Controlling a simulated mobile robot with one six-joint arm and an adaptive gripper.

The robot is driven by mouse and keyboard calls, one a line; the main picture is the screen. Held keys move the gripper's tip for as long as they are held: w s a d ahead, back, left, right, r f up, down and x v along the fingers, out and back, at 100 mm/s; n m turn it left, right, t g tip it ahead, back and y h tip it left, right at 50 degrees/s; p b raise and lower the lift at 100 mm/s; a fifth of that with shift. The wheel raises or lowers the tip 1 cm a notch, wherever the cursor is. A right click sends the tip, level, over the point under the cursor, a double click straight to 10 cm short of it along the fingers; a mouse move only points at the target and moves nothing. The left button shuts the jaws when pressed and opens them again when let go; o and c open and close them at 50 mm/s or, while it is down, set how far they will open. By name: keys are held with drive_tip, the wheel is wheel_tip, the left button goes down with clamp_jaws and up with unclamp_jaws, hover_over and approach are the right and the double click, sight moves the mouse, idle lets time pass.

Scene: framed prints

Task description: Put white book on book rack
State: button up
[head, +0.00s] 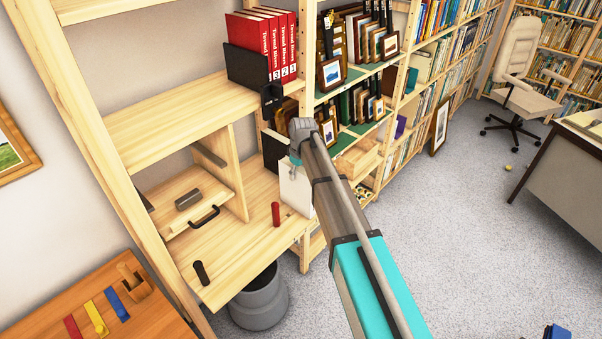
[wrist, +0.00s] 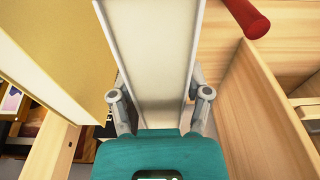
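The white book (head: 293,188) stands roughly upright near the right end of the lower wooden shelf. It also fills the middle of the wrist view (wrist: 148,50). My gripper (head: 296,156) is at its upper part. In the wrist view, my gripper's fingers (wrist: 158,88) lie close along both sides of the book and appear shut on it. The fingertips are partly hidden behind the book's edges. A black book rack (head: 246,66) holding several red volumes (head: 274,42) stands on the upper shelf, above and left of my gripper.
Wooden uprights and shelves with framed prints (head: 331,72) are close to my arm. The upper shelf (head: 170,115) has bare room at left.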

drive_tip(key=shift+o, duration=1)
drive_tip(key=shift+r, duration=0.2)
wheel_tip(320, 180, up, 13)
drive_tip(key=d+p, duration=0.1)
drive_tip(key=p, duration=1.2)
drive_tip(key=shift+s+f, duration=0.15)
drive_tip(key=shift+s, duration=0.3)
drive_tip(key=shift+d, duration=0.1)
drive_tip(key=s+d+m+h, duration=0.1)
drive_tip(key=s+d+m, duration=0.9)
drive_tip(key=s+d, duration=1.3)
drive_tip(key=shift+s+g, duration=0.4)
drive_tip(key=shift+s, duration=0.55)
